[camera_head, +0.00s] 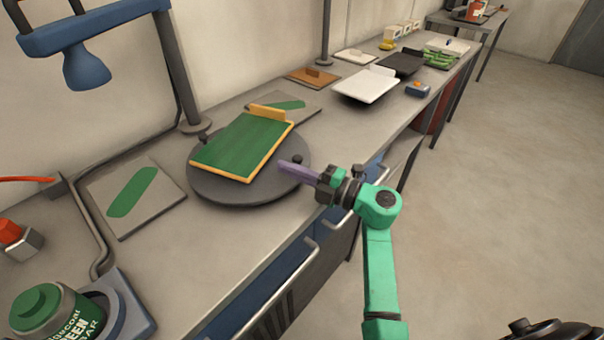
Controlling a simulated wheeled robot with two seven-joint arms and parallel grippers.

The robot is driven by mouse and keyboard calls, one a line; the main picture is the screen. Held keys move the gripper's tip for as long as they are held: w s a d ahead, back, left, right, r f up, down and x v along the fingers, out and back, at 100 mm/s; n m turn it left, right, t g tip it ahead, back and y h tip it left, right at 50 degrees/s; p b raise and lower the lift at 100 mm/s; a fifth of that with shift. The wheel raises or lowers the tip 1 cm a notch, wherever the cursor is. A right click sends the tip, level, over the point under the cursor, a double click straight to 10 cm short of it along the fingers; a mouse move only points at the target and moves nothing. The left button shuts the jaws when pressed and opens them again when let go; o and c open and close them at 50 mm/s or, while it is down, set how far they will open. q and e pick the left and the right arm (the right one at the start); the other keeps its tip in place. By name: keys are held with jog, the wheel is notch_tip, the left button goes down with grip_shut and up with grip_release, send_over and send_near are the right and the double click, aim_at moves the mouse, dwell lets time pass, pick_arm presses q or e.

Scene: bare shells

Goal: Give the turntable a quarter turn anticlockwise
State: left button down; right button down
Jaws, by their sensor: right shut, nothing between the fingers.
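The turntable (222,186) is a dark grey disc on the bench, left of the picture's middle. A green board with yellow edges (243,146) lies on it, with a raised yellow block along its far edge. A small black knob (297,158) stands at the disc's right edge, and another (204,139) at its far left. My right gripper (284,165) is shut and empty, its purple fingers over the disc's right edge, close beside the right knob. I cannot tell whether they touch it. My left gripper is not in view.
A grey plate with a green bar (135,197) lies left of the disc; a similar plate (288,104) lies behind it. A post (178,75) stands behind the disc. A green can (55,313) is at the near left. A white panel (366,85) lies farther right.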

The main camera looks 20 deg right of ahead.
aim_at(302, 163)
jog(key=shift+w+d+f, duration=0.15)
jog(key=shift+w+d, duration=0.15)
jog(key=shift+d, duration=0.35)
jog(key=shift+w+d+f, duration=0.1)
jog(key=shift+w+d, duration=0.2)
jog(key=shift+d, duration=0.3)
jog(key=shift+a, duration=0.1)
jog(key=shift+w+d+n+g+y+b, duration=0.3)
jog(key=shift+d+n+g+y+b, duration=0.1)
jog(key=shift+w+d+g, duration=0.1)
jog(key=shift+w+g, duration=0.05)
jog(key=shift+g, duration=0.15)
